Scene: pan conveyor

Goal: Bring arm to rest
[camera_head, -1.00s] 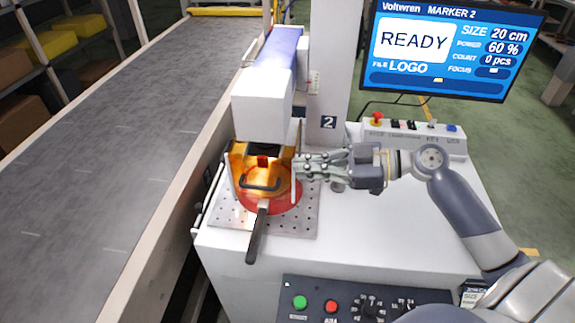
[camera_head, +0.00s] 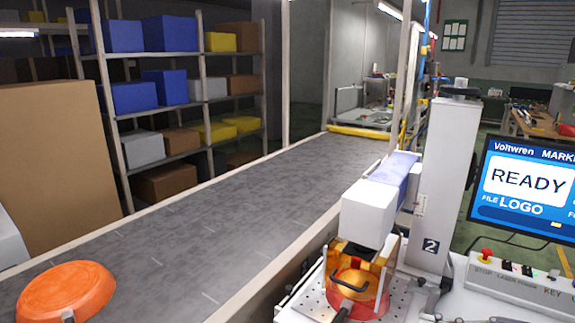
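The laser marker (camera_head: 368,212) stands at right, with its column labelled 2. Under its head an amber guard (camera_head: 352,262) with a black handle sits over a red-orange pan (camera_head: 362,303) on the perforated plate (camera_head: 398,305). That pan's dark handle points to the bottom edge. A second orange pan (camera_head: 65,290) is on the conveyor at lower left, cut off by the frame. My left gripper is out of view.
The conveyor belt (camera_head: 200,235) runs from lower left to the back and is clear beyond the orange pan. A screen (camera_head: 525,185) reads READY. A button panel (camera_head: 515,285) is at lower right. Shelves with boxes (camera_head: 165,88) stand behind the belt.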

